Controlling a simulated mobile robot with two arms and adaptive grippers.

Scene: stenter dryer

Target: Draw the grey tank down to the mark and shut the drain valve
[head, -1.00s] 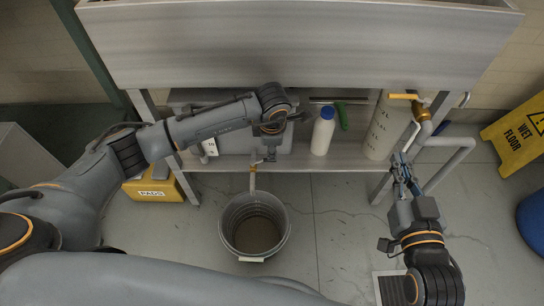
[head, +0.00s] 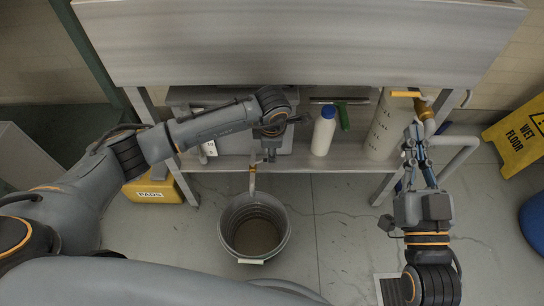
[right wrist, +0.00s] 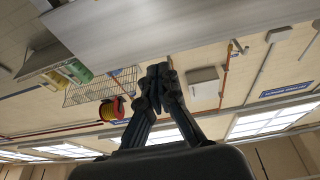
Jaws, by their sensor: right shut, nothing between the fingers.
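The grey tank (head: 240,143) stands on the low shelf under the steel trough, partly hidden by my left arm. A white label with black marks (head: 209,148) shows at its left. A thin outlet pipe with a brass-coloured part (head: 252,183) comes down from its front over a grey bucket (head: 283,243). My left gripper (head: 269,154) points down at the outlet; whether it touches or grips the drain valve is hidden. My right gripper (head: 414,128) is shut and empty, raised in front of the pipework at the right. Its closed fingers also show in the right wrist view (right wrist: 160,72).
A white bottle with a blue cap (head: 323,133), a green-handled tool (head: 343,116) and a pale cylinder (head: 388,128) are on the shelf. A yellow box (head: 153,190) and a wet-floor sign (head: 517,135) flank the trough.

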